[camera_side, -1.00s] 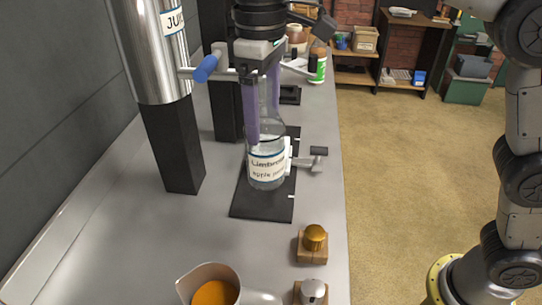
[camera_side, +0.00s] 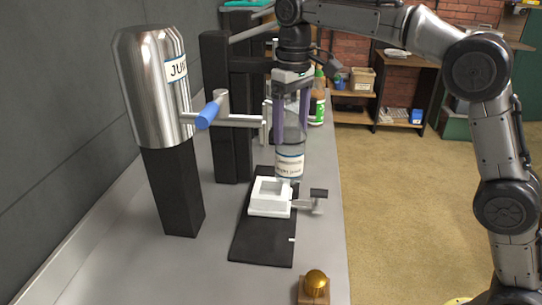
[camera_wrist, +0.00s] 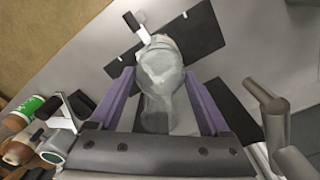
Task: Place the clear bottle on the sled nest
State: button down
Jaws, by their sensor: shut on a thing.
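The clear bottle (camera_side: 289,162) is upright with a white label, and it also shows in the wrist view (camera_wrist: 160,75). My gripper (camera_side: 291,138) is shut on the bottle, with a purple finger on each side. The sled nest (camera_side: 270,207) is a white square holder with an open middle, on a black plate (camera_side: 262,247). In the side view the bottle's base appears just behind and above the nest, and the nest looks empty. I cannot tell the exact gap. In the wrist view the bottle hides most of the nest.
A steel juice tank (camera_side: 152,85) with a blue-handled tap (camera_side: 208,115) stands left on a black post. A grey handle (camera_side: 312,202) sticks out right of the nest. A green-labelled bottle (camera_side: 317,107) stands behind. A gold knob (camera_side: 316,283) sits at the front.

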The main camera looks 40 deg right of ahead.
jog(key=w+a+f, duration=0.1)
jog(key=w+f, duration=0.4)
jog(key=f, duration=0.4)
jog(key=shift+w, duration=0.2)
jog(key=shift+f, duration=0.2)
grip_release()
jog(key=shift+f, duration=0.1)
notch_tip(320, 180, up, 12)
jog(key=shift+r, duration=0.2)
dwell(0.3)
